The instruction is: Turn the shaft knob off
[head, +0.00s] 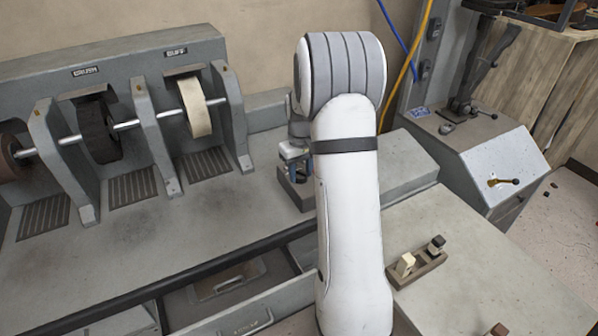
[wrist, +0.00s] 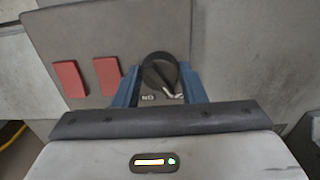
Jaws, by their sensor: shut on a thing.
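The shaft knob (wrist: 158,70) is a round black knob on a grey panel (wrist: 120,30) in the wrist view. A pale pointer line on it runs toward the lower right. My gripper (wrist: 160,80) has one blue finger on each side of the knob and is shut on it. Upside-down lettering that looks like "ON" lies just below the knob; a second mark to its right is partly hidden. In the head view my gripper (head: 296,160) is down at a small grey box (head: 297,195) on the bench, and my arm hides the knob.
Two red rectangular pieces (wrist: 107,75) sit left of the knob on the panel. In the head view, the bench (head: 190,225) carries a brush wheel (head: 98,132) and a buff wheel (head: 195,106) on a shaft at left. A grey machine (head: 490,165) stands at right.

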